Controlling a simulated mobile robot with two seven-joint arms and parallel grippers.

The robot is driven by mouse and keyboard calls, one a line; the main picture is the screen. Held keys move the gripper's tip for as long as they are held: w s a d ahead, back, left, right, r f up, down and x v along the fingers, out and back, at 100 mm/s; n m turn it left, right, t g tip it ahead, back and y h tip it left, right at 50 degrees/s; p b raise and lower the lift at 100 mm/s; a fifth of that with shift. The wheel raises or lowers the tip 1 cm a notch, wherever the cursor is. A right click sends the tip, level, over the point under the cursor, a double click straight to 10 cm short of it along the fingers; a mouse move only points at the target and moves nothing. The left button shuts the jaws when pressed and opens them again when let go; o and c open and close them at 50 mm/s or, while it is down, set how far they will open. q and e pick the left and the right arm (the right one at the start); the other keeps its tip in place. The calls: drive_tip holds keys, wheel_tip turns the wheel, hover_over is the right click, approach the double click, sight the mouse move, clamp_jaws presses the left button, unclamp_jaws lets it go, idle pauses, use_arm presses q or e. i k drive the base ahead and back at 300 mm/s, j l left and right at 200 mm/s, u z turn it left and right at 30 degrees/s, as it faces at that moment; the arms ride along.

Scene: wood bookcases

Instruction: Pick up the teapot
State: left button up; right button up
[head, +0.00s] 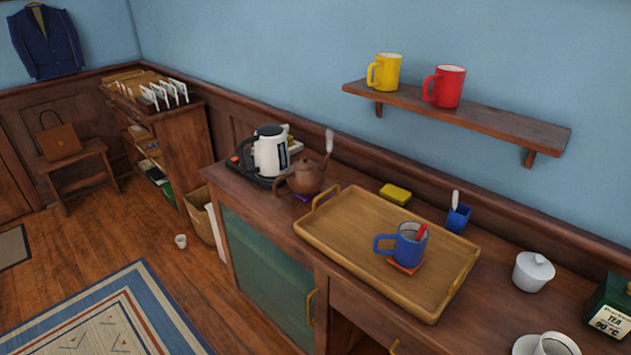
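The brown teapot (307,178) stands on the wooden counter, between the white and black electric kettle and the wooden tray. Its looped handle is on the left and its spout points up to the right. A pale object shows just above the spout; I cannot tell whether it touches it. A small purple patch shows under the teapot's base. Neither of my grippers is in view.
The kettle (270,152) stands close behind the teapot on the left. The tray (345,245) holds a blue mug (410,248) on a red coaster. A yellow sponge (395,193) and blue cup (458,217) stand behind it. A wall shelf (480,123) overhangs the right side.

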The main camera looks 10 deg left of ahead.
sight(305, 177)
drive_tip(key=j+z, duration=0.1)
drive_tip(key=z, duration=0.5)
drive_tip(key=j+z, duration=0.7)
drive_tip(key=j, duration=0.15)
drive_tip(key=j+z, duration=0.1)
drive_tip(key=j, duration=0.35)
drive_tip(key=k+j+z, duration=0.15)
drive_tip(key=j, duration=0.3)
